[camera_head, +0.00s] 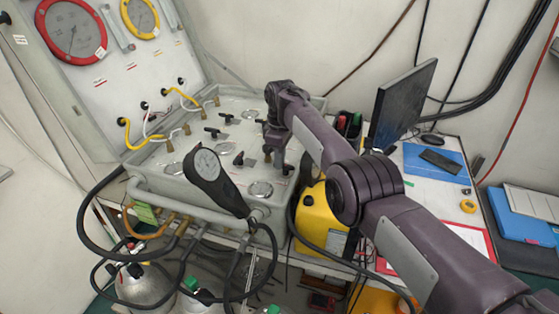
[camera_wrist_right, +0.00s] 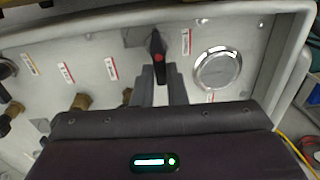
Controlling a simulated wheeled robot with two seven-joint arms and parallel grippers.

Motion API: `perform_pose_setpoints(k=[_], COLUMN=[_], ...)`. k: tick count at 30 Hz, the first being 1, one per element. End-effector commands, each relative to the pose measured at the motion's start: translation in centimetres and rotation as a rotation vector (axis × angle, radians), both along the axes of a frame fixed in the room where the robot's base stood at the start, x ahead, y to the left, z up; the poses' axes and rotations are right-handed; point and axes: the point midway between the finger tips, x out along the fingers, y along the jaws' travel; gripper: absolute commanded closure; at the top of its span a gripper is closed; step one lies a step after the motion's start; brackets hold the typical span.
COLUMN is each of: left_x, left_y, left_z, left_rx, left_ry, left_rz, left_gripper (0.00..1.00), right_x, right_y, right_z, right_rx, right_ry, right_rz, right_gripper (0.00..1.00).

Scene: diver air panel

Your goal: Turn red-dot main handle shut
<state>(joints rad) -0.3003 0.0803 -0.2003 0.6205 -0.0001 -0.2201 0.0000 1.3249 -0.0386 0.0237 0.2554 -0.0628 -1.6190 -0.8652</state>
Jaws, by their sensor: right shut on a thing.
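The red-dot main handle (camera_wrist_right: 157,47) is a black lever with a red dot, on the grey panel (camera_wrist_right: 120,45) in the right wrist view. It points roughly up and down in that picture. My right gripper (camera_wrist_right: 161,74) is shut on its lower end, one finger on each side. In the head view my right gripper (camera_head: 278,160) reaches down to the right part of the panel top (camera_head: 232,105) and hides most of this handle. My left gripper is not in view.
A round silver port (camera_wrist_right: 217,68) is right of the handle. A yellow case (camera_head: 318,215) and a monitor (camera_head: 402,100) are to the right.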

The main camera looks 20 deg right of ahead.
Motion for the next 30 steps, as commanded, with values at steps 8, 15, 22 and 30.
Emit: perform_pose_setpoints(k=[8,15,22,30], left_x=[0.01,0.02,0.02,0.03], left_y=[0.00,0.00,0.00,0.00], left_z=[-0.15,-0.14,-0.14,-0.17], left_rx=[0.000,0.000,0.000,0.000], left_ry=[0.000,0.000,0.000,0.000], left_rz=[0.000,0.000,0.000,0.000], left_gripper=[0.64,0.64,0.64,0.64], right_x=[0.00,-0.01,0.00,0.04], right_y=[-0.07,-0.08,-0.08,-0.05], right_z=[-0.08,-0.08,-0.07,0.06], right_rx=[0.001,0.000,-0.001,0.000], right_ry=[0.002,0.002,0.002,0.000], right_rz=[-0.030,-0.030,-0.028,-0.026], right_gripper=[1.00,1.00,0.66,0.66])
